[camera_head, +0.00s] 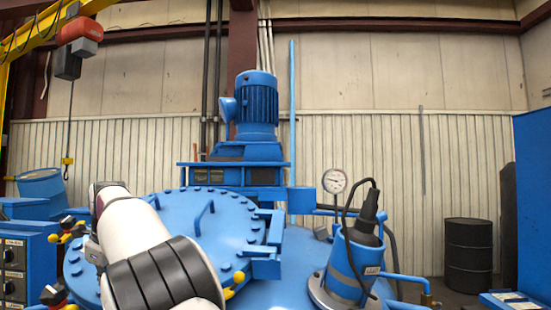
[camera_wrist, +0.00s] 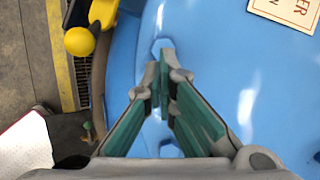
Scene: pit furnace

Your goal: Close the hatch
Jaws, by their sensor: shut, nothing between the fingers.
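The hatch looks to be the round blue lid (camera_head: 178,207) with bolts around its rim and a bar handle (camera_head: 204,215), on top of the blue vessel in the head view. It looks flat, but I cannot tell if it is fully seated; my arm covers its front left part. In the wrist view, my gripper (camera_wrist: 160,70) is shut and empty over a smooth blue surface (camera_wrist: 215,55), with its fingertips close together near a blue bolt-like lump. I cannot tell if they touch it. A yellow ball knob (camera_wrist: 80,41) is left of the fingertips. My gripper is hidden in the head view.
A blue motor (camera_head: 256,105) stands behind the lid. A pressure gauge (camera_head: 334,181) and a blue cylinder with a black cable (camera_head: 357,262) are at the right. A control box (camera_head: 22,262) is at left. A black drum (camera_head: 468,255) stands by the wall.

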